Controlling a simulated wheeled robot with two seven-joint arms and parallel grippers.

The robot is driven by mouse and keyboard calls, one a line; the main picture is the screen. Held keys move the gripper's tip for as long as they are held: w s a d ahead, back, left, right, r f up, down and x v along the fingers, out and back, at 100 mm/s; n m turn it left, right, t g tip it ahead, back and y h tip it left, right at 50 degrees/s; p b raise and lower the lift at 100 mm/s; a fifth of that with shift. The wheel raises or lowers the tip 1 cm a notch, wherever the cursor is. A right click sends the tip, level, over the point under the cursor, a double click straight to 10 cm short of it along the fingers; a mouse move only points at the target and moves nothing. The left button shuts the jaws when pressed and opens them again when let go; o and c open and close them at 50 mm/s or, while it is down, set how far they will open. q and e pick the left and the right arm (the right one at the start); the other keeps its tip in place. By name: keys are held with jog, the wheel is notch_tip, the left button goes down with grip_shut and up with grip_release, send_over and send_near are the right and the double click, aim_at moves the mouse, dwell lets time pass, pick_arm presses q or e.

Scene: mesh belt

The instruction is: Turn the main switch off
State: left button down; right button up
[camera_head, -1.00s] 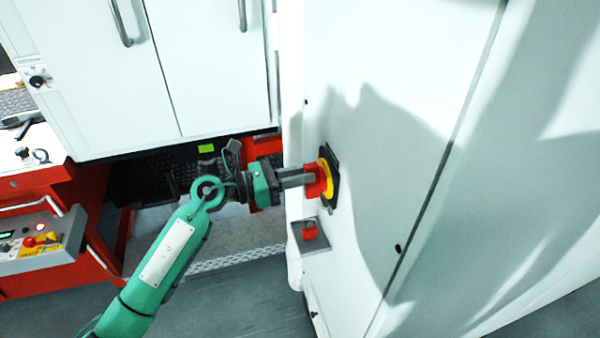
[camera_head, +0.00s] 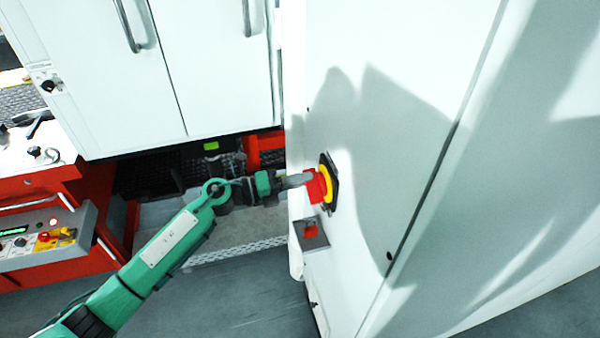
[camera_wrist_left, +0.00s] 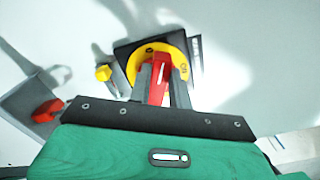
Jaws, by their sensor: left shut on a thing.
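The main switch has a red handle (camera_head: 316,187) on a yellow round plate (camera_head: 327,180) with a black square backing, on the side of the white cabinet. My left gripper (camera_head: 309,183) reaches it from the left and is shut on the red handle. In the left wrist view, the handle (camera_wrist_left: 158,82) stands between the two grey fingers, in front of the yellow plate (camera_wrist_left: 177,52). The fingers hide part of the handle and plate. Marks on the plate are too small to read surely. My right gripper is not in view.
A grey holder (camera_head: 318,240) with a red padlock-like piece (camera_head: 310,230) is just below the switch. White cabinet doors (camera_head: 200,60) stand behind. A control panel (camera_head: 45,238) with buttons is at the left. Grey floor (camera_head: 235,300) is open below the arm.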

pick_arm(q)
jog(key=shift+w+f+n+p, duration=0.1)
jog(key=shift+f+n+p, duration=0.15)
jog(key=shift+n+p, duration=0.8)
jog(key=shift+f+n+p, duration=0.2)
jog(key=shift+n+p, duration=0.2)
jog(key=shift+n, duration=1.15)
jog(key=c, duration=1.3)
grip_release()
jog(key=shift+a, duration=0.1)
